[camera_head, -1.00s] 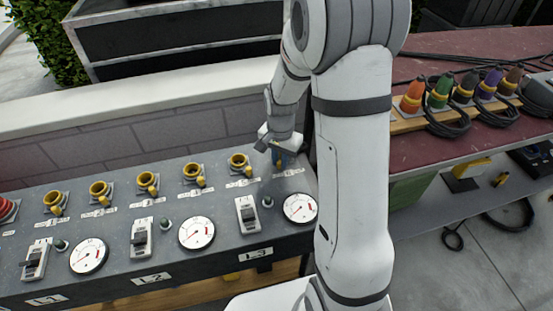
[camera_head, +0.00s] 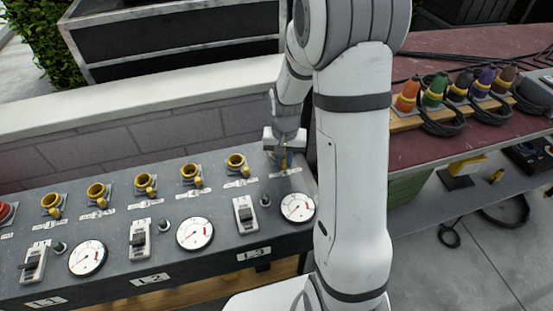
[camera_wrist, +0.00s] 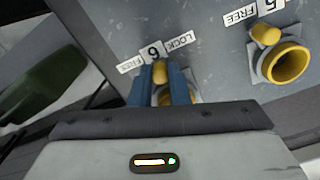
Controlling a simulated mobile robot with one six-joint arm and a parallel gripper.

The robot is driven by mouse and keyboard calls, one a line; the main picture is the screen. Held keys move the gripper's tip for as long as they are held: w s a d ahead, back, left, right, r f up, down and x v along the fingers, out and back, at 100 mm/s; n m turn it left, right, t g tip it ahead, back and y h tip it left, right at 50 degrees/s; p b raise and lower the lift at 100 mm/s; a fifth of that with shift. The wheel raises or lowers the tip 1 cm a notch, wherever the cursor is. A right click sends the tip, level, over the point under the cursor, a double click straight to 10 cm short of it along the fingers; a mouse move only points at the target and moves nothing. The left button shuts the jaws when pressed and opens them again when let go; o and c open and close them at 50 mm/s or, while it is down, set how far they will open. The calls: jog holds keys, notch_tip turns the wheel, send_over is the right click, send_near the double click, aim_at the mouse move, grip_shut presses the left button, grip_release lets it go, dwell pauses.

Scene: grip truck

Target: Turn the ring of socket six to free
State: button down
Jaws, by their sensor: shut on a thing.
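Socket six's yellow ring (camera_wrist: 166,97) is on the grey panel in the wrist view, mostly hidden by my fingers and wrist. Its yellow tab (camera_wrist: 160,73) stands between my two blue fingers and points toward the "6" plate (camera_wrist: 153,53). The FREE plate (camera_wrist: 130,64) is left of the 6, the LOCK plate (camera_wrist: 180,41) right of it. My gripper (camera_wrist: 162,86) is shut on the tab. In the head view my gripper (camera_head: 281,160) is down at the right end of the socket row and hides most of socket six.
Socket five (camera_wrist: 284,62) is close on the right in the wrist view, its tab raised. Other yellow sockets (camera_head: 145,182) run left in the head view. Gauges (camera_head: 298,207) and switches (camera_head: 245,213) line the panel front. Coloured plugs with cables (camera_head: 434,92) stand on the right.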

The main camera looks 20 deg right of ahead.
jog(key=n, duration=0.2)
jog(key=d+n, duration=0.1)
jog(key=w+d+n, duration=0.1)
jog(key=n, duration=0.1)
jog(key=shift+d+r+n+p, duration=0.15)
jog(key=shift+n+p, duration=0.15)
jog(key=shift+w, duration=0.1)
dwell(0.3)
jog(key=c, duration=1.4)
grip_release()
notch_tip(320, 180, up, 8)
jog(key=shift+f+p, duration=0.2)
jog(key=shift+p, duration=0.5)
